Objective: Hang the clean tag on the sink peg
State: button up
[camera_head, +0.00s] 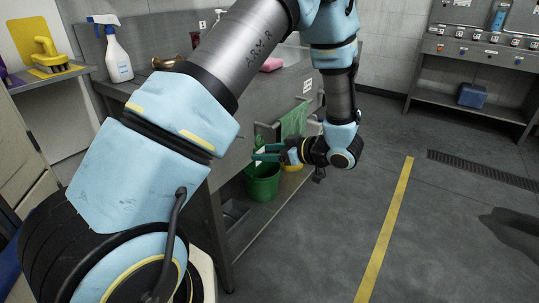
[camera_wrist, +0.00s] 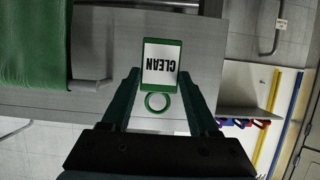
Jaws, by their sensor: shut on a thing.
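The clean tag (camera_wrist: 161,65) is a white card with a green border and a green ring (camera_wrist: 158,102); its word CLEAN reads upside down in the wrist view. My gripper (camera_wrist: 160,80) has its dark green fingers on either side of the tag and is shut on it. In the head view my gripper (camera_head: 264,152) is at the front of the grey sink bench (camera_head: 232,140), above a green bucket (camera_head: 263,184). I cannot make out the sink peg for certain in either view.
A green cloth (camera_head: 294,121) hangs on a rail at the bench front, right of my gripper; the cloth also shows in the wrist view (camera_wrist: 35,45). A spray bottle (camera_head: 117,55) stands on the bench. The floor right of the bench is clear around a yellow line (camera_head: 386,225).

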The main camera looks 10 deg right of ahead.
jog(key=shift+w+a+f+b, duration=0.2)
jog(key=shift+w+a+b, duration=0.45)
jog(key=shift+w+a, duration=0.45)
jog(key=shift+w+a+f+b, duration=0.15)
jog(key=shift+w+a+b, duration=0.5)
jog(key=shift+w+a, duration=0.45)
jog(key=shift+w+a+f, duration=0.25)
jog(key=shift+w+f, duration=0.1)
jog(key=o, duration=1.4)
